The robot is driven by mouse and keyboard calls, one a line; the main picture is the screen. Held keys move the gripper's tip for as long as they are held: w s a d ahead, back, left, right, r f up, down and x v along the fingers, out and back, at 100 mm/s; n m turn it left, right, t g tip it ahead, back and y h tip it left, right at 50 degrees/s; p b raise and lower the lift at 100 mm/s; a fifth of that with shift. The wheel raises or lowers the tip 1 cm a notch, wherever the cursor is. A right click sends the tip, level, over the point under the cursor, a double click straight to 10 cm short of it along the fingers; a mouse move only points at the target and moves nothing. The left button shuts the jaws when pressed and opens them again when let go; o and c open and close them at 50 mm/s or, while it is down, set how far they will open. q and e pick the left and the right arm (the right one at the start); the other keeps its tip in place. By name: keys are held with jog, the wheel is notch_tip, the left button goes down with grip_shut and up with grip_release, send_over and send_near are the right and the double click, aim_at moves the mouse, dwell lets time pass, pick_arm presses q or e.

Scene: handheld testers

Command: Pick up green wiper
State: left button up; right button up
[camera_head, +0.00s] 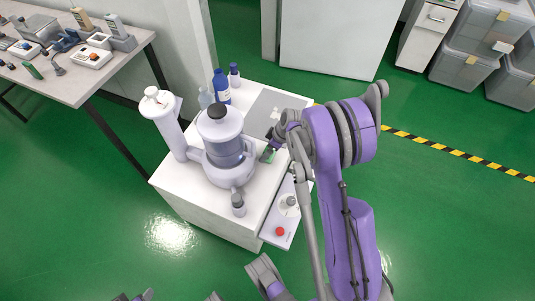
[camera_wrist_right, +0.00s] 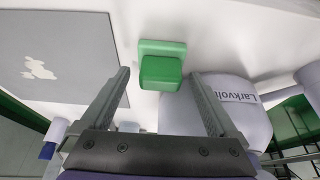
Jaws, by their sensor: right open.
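The green wiper (camera_wrist_right: 161,68) is a small green block with a wider flat base on a white surface. In the right wrist view it sits just beyond and between the fingertips of my right gripper (camera_wrist_right: 160,76), which is open and empty. In the head view a small part of the green wiper (camera_head: 267,155) shows on the white bench, right beside my right gripper (camera_head: 272,149); the arm partly hides this area. Dark tips at the bottom edge of the head view look like part of my left gripper (camera_head: 133,297), too cut off to read.
A large pale device with a dark cap (camera_head: 222,135) stands left of the wiper. A grey mat (camera_head: 268,108) with a white patch lies behind it. Bottles (camera_head: 221,86) stand at the back. A panel with a red button (camera_head: 280,231) is at the front right.

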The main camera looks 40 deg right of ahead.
jog(key=shift+r, duration=0.1)
jog(key=shift+c, duration=0.2)
grip_shut()
notch_tip(320, 180, up, 10)
jog(key=p, duration=0.2)
jog(key=shift+p, duration=0.35)
jog(key=c, duration=0.8)
grip_release()
jog(key=c, duration=0.4)
jog(key=shift+s, duration=0.15)
jog(key=shift+c, duration=0.2)
